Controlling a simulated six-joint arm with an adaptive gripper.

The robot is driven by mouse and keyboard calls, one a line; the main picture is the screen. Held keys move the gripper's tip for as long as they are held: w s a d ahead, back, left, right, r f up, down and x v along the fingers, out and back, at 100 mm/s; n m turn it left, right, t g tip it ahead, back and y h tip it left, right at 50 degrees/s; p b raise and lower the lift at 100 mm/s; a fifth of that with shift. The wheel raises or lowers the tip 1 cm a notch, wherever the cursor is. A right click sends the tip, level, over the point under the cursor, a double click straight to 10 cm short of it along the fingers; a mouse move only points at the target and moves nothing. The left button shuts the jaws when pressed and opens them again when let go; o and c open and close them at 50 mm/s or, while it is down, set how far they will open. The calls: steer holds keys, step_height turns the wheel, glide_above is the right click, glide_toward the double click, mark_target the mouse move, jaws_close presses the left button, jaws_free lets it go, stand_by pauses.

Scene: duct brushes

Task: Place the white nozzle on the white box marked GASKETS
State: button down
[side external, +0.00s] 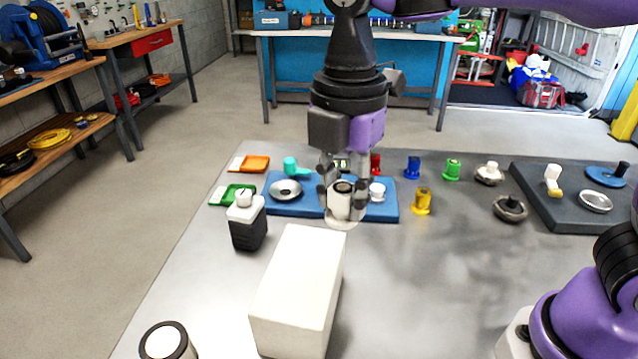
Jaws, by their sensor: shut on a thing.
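My gripper (342,197) points down and is shut on the white nozzle (341,208), with a finger on each side. The nozzle is upright, with a dark ring at its top and a wider white foot. It shows in front of the near edge of the blue mat; I cannot tell whether its foot touches the table or hangs just above it. A plain white box (297,285) lies nearer the camera, below and left of my gripper and apart from it. No GASKETS marking shows on the faces in view.
A black bottle with a white top (246,220) stands left of the box. A dark-rimmed round can (167,342) is at the front left. The blue mat (305,207) holds several small parts. Several coloured fittings and a dark grey mat (565,217) lie right. The table's front middle is clear.

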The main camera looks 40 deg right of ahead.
steer(key=s+a+r+n, duration=0.3)
steer(key=s+a+n, duration=0.2)
steer(key=s+a, duration=0.3)
glide_above(302, 268)
steer(key=shift+n, duration=0.4)
step_height(302, 268, down, 7)
steer(key=shift+r, duration=0.2)
steer(key=shift+f, duration=2.05)
steer(key=c, duration=0.6)
jaws_free()
steer(key=shift+f, duration=0.1)
steer(key=shift+c, duration=0.2)
